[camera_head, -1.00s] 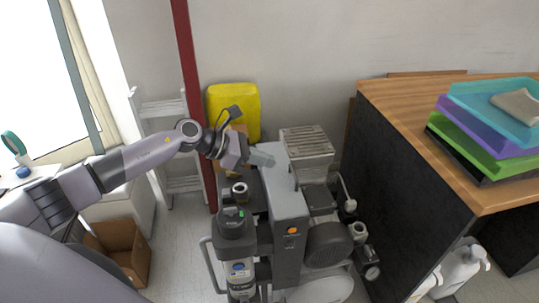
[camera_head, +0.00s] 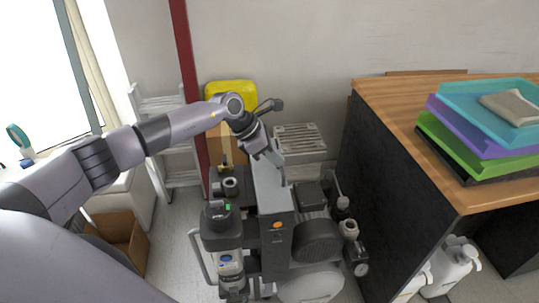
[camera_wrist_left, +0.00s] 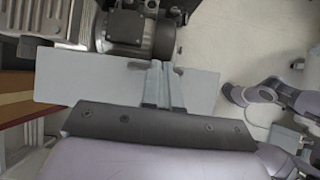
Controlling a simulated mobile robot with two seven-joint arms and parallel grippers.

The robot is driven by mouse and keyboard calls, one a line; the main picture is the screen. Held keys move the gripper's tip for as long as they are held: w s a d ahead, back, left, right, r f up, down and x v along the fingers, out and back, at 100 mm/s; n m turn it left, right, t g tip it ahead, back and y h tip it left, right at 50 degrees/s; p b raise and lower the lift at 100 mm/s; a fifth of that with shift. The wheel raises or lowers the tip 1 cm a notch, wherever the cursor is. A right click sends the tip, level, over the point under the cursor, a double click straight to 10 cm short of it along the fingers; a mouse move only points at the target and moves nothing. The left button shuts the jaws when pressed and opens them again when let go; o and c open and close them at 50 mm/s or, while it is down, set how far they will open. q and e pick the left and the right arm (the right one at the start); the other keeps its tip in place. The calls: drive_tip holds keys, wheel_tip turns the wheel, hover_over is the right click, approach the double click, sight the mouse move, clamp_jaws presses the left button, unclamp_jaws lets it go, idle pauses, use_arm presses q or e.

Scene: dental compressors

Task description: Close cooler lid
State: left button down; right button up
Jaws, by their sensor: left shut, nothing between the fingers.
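The compressor unit has a tall narrow grey housing (camera_head: 272,205) and a light grey box with a slatted top (camera_head: 300,137) behind it. I cannot tell which part is the cooler lid. My left gripper (camera_head: 277,158) is shut and empty, by the far upper end of the housing, just in front of the slatted box. In the left wrist view its fingers (camera_wrist_left: 158,85) lie together over a flat light grey panel (camera_wrist_left: 75,82). Whether they touch it is unclear. A purple-grey arm of mine shows at the right there; its gripper end (camera_wrist_left: 235,93) is too small to read.
A dark motor (camera_head: 318,240) and a cylinder with a green button (camera_head: 225,240) flank the housing. A wooden-topped desk (camera_head: 390,100) with stacked trays (camera_head: 480,140) stands right.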

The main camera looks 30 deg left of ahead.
use_arm(q)
drive_tip(key=shift+w+d+f, duration=0.15)
drive_tip(key=shift+d+f, duration=0.05)
drive_tip(key=shift+f, duration=0.1)
drive_tip(key=shift+w+d+f, duration=0.2)
drive_tip(key=shift+f, duration=0.05)
drive_tip(key=shift+d, duration=0.2)
